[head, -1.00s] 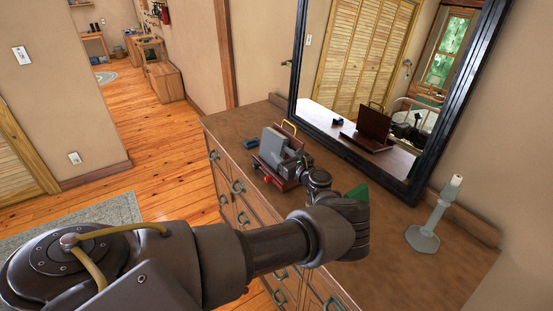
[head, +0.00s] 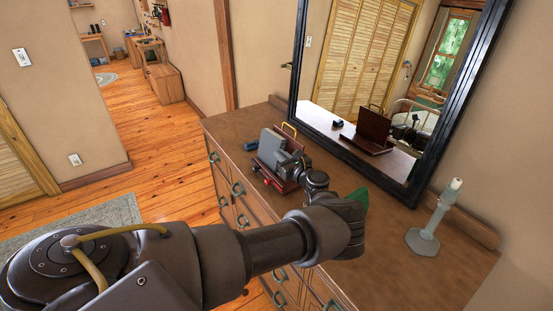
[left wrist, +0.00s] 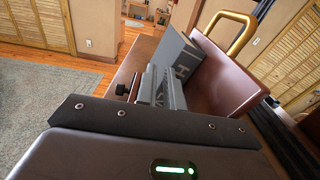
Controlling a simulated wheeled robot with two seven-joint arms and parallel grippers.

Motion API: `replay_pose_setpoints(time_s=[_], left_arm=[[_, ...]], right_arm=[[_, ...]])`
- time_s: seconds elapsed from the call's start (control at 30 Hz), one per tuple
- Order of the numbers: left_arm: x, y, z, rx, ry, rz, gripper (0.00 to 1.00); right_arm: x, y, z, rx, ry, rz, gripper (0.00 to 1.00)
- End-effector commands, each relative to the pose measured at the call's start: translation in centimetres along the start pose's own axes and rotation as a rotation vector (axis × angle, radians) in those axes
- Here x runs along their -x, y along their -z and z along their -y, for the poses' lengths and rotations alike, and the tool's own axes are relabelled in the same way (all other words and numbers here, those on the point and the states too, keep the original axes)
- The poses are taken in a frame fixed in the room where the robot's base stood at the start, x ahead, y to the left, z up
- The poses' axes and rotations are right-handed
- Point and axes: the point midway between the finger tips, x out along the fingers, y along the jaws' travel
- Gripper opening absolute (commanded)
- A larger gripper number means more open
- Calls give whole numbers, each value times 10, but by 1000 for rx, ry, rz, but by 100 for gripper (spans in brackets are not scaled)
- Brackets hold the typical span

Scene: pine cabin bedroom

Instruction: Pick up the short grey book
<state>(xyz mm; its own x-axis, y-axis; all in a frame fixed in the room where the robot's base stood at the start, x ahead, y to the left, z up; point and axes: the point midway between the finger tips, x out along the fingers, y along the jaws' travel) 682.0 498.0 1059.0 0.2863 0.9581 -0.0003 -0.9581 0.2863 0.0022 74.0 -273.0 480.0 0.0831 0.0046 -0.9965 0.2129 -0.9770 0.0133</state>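The short grey book (head: 272,148) stands tilted in a dark red-brown holder (head: 291,158) with a gold handle, on the wooden dresser. My left gripper (head: 297,169) is at the near side of the holder, close to the book. Its grey fingers (left wrist: 163,88) look close together in the left wrist view. My right gripper is not in view.
A dark blue object (head: 251,145) lies left of the holder. A green item (head: 359,195) is partly hidden behind my left arm. A grey candlestick (head: 428,224) stands at the right. A black-framed mirror (head: 437,165) rises behind the dresser top (head: 390,250), whose right part is mostly clear.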

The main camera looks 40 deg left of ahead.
Motion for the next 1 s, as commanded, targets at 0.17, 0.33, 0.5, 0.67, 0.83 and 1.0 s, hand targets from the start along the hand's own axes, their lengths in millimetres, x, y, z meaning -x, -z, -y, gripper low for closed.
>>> replay_pose_setpoints(time_s=[0.17, 0.33, 0.5, 0.67, 0.83, 1.0], left_arm=[[0, 0, 0, 0, 0, 0, 33], [0, 0, 0, 0, 0, 0, 40], [1, 0, 0, 0, 0, 0, 40], [13, 2, 1, 1, 1, 0, 40], [39, -5, -1, 1, 1, -5, 40], [66, -3, -1, 2, 5, -4, 40]], right_arm=[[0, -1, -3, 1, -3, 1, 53], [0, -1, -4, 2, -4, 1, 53], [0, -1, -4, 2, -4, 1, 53], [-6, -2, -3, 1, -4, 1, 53], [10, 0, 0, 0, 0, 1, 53], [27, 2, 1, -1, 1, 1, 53]])
